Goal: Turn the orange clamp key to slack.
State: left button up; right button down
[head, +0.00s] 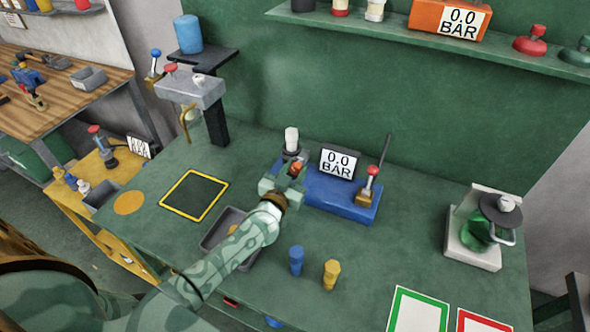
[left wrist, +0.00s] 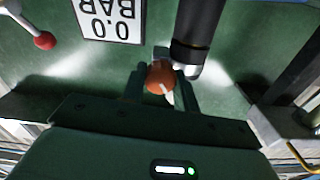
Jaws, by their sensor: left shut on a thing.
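The orange clamp key (head: 296,168) sits at the left end of a blue fixture (head: 335,196) on the green bench, just in front of a white-topped cylinder (head: 291,138). My left gripper (head: 284,186) reaches it from the front and is shut on it. In the left wrist view the orange key (left wrist: 160,77) shows as a round knob with a pale pointer, beside a dark cylinder (left wrist: 196,35). The gripper hides part of the key, so its exact setting is hard to tell. My right gripper is not in view.
A display (head: 339,162) on the fixture reads 0.0 BAR. A red-knobbed lever (head: 371,182) stands at the fixture's right end. A grey bin (head: 213,238) lies under my left arm. Blue (head: 296,261) and yellow (head: 330,275) pieces stand in front.

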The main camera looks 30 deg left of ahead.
pick_arm(q)
jog(key=n+p, duration=0.1)
jog(key=n, duration=0.4)
jog(key=shift+a, duration=0.1)
jog(key=n, duration=0.6)
jog(key=shift+n, duration=0.4)
jog(key=n, duration=0.4)
jog(key=shift+f+n, duration=0.15)
jog(key=shift+n, duration=0.15)
jog(key=n+b, duration=0.1)
jog(key=n, duration=0.3)
jog(key=shift+n, duration=0.3)
jog(key=o, duration=1)
jog(key=s, duration=0.5)
jog(key=s+p, duration=0.1)
jog(key=s, duration=1)
jog(key=shift+s+d, duration=0.2)
jog(key=shift+d, duration=0.2)
